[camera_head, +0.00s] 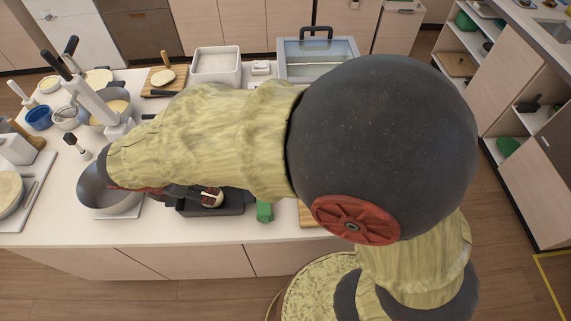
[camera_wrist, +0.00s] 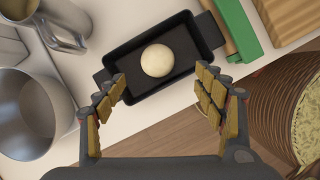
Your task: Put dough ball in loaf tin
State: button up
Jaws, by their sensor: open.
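The pale, round dough ball (camera_wrist: 157,60) lies inside the black loaf tin (camera_wrist: 192,42) in the wrist view, apart from the tin's side walls. My gripper (camera_wrist: 160,82) is open, its two padded fingers spread wide at the near side of the tin. Nothing is held between them, and the ball shows beyond the gap. In the head view the loaf tin (camera_head: 228,207) stands near the counter's front edge, partly hidden by my arm. The gripper is mostly hidden there.
A metal mixer bowl (camera_wrist: 30,112) stands left of the tin. A green object (camera_wrist: 234,28) and a wooden board (camera_wrist: 288,20) lie to its right. A glass-lidded box (camera_head: 318,58) and a white tub (camera_head: 215,66) stand at the back.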

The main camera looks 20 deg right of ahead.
jog(key=s+d+r+m+y, duration=0.1)
jog(key=s+d+r+m, duration=0.1)
jog(key=d+r+m, duration=0.4)
jog(key=s+d+r+m+y, duration=0.1)
jog(key=d+r+m, duration=0.4)
jog(key=d, duration=0.4)
jog(key=s+d+r+m+t+y, duration=0.1)
jog(key=s+d+r+m+t, duration=0.1)
jog(key=s+d+m, duration=0.8)
jog(key=shift+s+r+m, duration=0.35)
jog(key=shift+r+m, duration=0.25)
jog(key=shift+m, duration=2.3)
